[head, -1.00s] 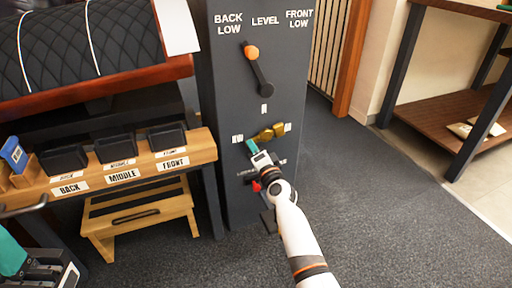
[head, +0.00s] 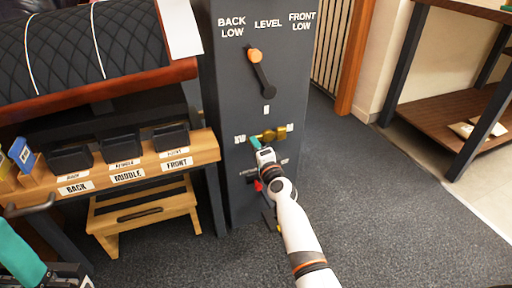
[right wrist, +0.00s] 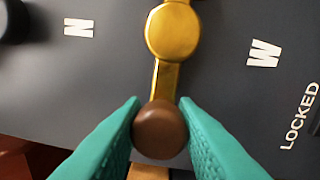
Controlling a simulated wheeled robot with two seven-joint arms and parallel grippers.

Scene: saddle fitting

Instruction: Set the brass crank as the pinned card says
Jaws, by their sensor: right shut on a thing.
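The brass crank (head: 281,132) sits on the front of a dark grey panel; its arm points left in the head view. My right gripper (head: 255,144) is shut on the crank's knob. In the right wrist view, teal fingers flank the brown knob (right wrist: 160,130) at the end of the brass arm (right wrist: 165,80). Pale letters like N (right wrist: 78,27) and W (right wrist: 265,53) are either side of the crank, with LOCKED (right wrist: 300,115) farther right. A white sheet (head: 182,28), possibly the card, hangs beside the saddle; no writing shows. My left gripper is partly visible at bottom left; its fingertips are unclear.
An orange-ended lever (head: 261,72) is above the crank, under BACK LOW, LEVEL and FRONT LOW. A red part (head: 258,186) is below it. Left are black bins (head: 122,146) on a wooden shelf (head: 205,151) and a step stool (head: 145,212). Floor on the right is clear.

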